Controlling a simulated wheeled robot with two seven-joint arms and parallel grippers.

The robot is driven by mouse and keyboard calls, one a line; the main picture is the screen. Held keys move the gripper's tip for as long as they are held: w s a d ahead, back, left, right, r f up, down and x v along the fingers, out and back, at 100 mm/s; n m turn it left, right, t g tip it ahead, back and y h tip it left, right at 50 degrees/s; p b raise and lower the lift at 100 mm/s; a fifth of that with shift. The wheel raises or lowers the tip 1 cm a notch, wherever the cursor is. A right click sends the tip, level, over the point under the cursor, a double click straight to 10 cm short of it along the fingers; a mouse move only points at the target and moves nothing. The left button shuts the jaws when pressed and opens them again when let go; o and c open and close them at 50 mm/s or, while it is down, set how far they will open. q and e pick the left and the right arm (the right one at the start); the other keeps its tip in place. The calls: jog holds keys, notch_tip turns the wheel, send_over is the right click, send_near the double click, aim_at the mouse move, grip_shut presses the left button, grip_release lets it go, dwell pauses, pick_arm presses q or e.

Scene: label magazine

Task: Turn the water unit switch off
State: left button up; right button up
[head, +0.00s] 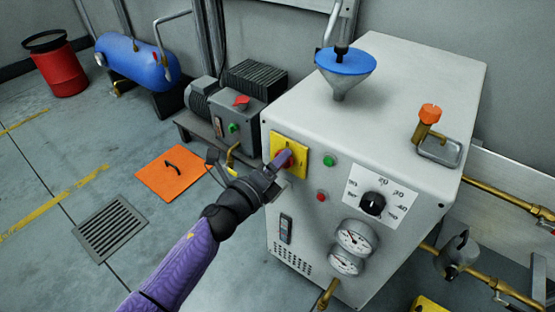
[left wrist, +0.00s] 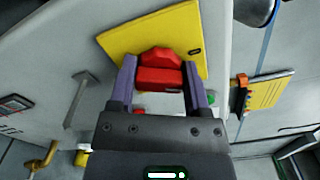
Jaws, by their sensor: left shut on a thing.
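The water unit (head: 395,110) is a large pale grey cabinet. Its switch is a red knob (left wrist: 160,80) on a yellow plate (head: 280,142), at the upper left of the cabinet's front; the plate also shows in the left wrist view (left wrist: 150,35). My left gripper (head: 285,158) is at the plate. In the left wrist view its two fingers stand on either side of the red knob and are shut on it. In the head view the fingers hide much of the knob. My right gripper is not in view.
Right of the switch are a green button (head: 329,161), a red button (head: 321,197), a black dial (head: 373,204) and two gauges (head: 354,237). A smaller grey machine (head: 236,118) with its own red switch stands at left. An orange plate (head: 172,173) lies on the floor.

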pick_arm(q)
jog(key=n, duration=0.3)
jog(key=shift+p, duration=0.4)
jog(key=shift+f+n, duration=0.1)
jog(key=shift+n, duration=1)
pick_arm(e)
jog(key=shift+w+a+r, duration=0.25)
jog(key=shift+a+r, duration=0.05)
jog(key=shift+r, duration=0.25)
pick_arm(q)
jog(key=shift+n, duration=0.3)
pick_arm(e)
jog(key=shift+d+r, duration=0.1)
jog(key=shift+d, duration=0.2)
pick_arm(q)
jog(key=o, duration=1.3)
jog(key=shift+c, duration=0.2)
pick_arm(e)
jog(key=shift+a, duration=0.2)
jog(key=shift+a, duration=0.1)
pick_arm(q)
jog(key=p+v, duration=0.5)
jog(key=v, duration=0.5)
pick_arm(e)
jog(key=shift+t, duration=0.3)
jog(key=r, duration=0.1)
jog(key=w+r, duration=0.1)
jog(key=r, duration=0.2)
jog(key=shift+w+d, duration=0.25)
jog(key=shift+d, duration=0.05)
